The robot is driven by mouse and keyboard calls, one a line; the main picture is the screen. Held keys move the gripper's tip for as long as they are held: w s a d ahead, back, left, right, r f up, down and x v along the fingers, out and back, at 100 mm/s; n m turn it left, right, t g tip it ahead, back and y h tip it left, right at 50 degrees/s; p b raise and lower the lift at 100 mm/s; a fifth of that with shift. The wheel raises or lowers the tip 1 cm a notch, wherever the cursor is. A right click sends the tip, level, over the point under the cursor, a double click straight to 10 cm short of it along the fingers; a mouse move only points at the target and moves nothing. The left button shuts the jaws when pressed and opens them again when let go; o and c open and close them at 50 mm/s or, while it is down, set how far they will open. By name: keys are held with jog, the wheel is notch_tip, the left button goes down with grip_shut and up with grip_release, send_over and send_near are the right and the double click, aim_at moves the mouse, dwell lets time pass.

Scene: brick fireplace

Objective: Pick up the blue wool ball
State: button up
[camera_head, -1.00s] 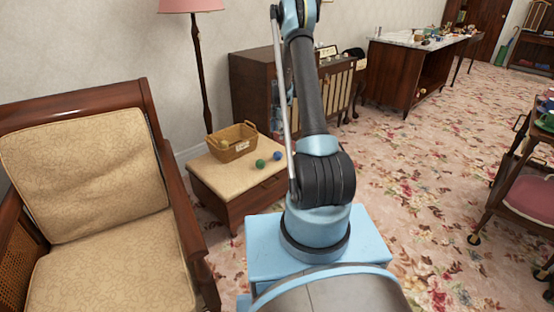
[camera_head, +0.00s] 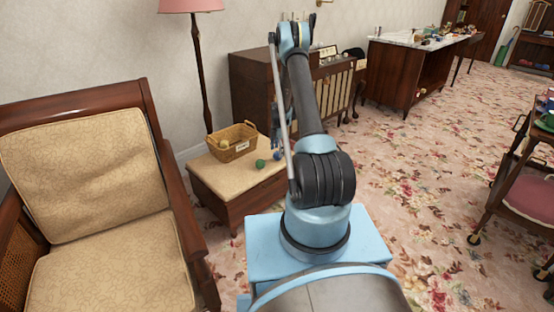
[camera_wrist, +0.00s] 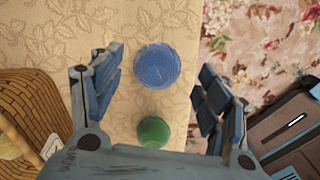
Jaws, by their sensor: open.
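The blue wool ball (camera_wrist: 157,66) rests on the cream patterned top of a low footstool (camera_head: 228,177). In the wrist view it lies between and a little beyond the two fingertips of my gripper (camera_wrist: 158,75), with gaps on both sides. In the head view the blue ball (camera_head: 277,156) is small and partly covered by my arm and gripper (camera_head: 277,135). My gripper is open and empty, above the footstool. A green ball (camera_wrist: 154,132) sits close to the blue ball, nearer my gripper's palm.
A wicker basket (camera_head: 232,150) stands on the footstool's far left, near my left finger in the wrist view. A dark cabinet (camera_head: 250,85) stands behind. An armchair (camera_head: 95,190) is at left. Flowered carpet (camera_head: 400,165) is open to the right.

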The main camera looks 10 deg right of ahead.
aim_at(278, 152)
notch_tip(278, 152, down, 4)
jog(key=shift+a+f, duration=0.1)
jog(key=shift+f, duration=0.05)
jog(key=c, duration=1.1)
